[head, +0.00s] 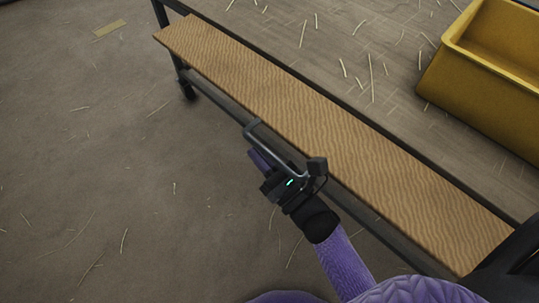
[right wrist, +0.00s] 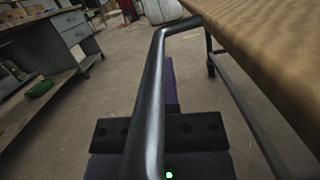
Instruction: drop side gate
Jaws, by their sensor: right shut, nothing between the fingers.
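The side gate (head: 300,105) is a long wood-grained panel running diagonally along the near side of a dark-framed cart in the head view. Its edge also shows at the upper right of the right wrist view (right wrist: 275,50). A grey metal bar handle (head: 276,150) stands out from the panel's near edge; in the right wrist view the bar (right wrist: 152,95) crosses in front of the camera. My right gripper (head: 257,160) is shut and empty, its purple fingers beside and partly behind the bar. Whether they touch it I cannot tell. My left gripper is out of view.
A yellow bin (head: 490,75) stands on the straw-strewn grey deck (head: 345,45) beyond the panel. The floor (head: 110,190) left of the cart is open, with loose straw. In the right wrist view, a grey workbench (right wrist: 60,40) stands at the left.

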